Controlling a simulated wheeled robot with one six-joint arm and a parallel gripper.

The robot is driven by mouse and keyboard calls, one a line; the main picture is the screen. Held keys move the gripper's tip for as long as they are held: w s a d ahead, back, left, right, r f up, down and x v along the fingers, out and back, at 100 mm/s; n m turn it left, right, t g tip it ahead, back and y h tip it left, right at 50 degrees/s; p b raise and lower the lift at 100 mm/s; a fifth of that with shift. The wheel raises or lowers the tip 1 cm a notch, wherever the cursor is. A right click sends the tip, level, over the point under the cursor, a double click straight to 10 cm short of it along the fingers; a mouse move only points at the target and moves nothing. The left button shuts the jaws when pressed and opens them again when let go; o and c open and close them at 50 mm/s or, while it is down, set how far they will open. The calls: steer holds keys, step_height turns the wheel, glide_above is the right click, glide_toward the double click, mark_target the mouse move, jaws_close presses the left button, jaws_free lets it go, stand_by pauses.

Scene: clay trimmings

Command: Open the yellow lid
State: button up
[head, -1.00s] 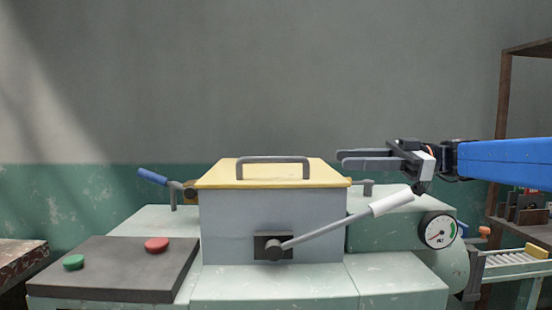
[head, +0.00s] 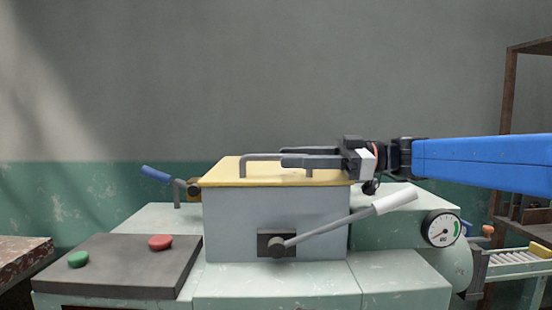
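The yellow lid (head: 225,174) lies flat and closed on top of the grey-blue box (head: 300,220). A dark grey bar handle (head: 258,157) stands on the lid. My gripper (head: 283,156) reaches in from the right, level with the handle bar. Its fingers point left, one appearing in front of the bar and one behind it, with a gap between them. The front finger hides the right part of the bar, so I cannot tell whether the fingers touch it.
A white-gripped lever (head: 345,220) slants up right from the box front, below my gripper. A pressure gauge (head: 442,229) is at right. A dark panel (head: 120,268) with a green button (head: 78,259) and a red button (head: 160,242) is at left. A blue-handled lever (head: 156,174) stands behind.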

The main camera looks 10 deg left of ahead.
mark_target(250, 157)
steer(key=shift+x, duration=2.1)
steer(key=shift+c, duration=0.3)
jaws_close()
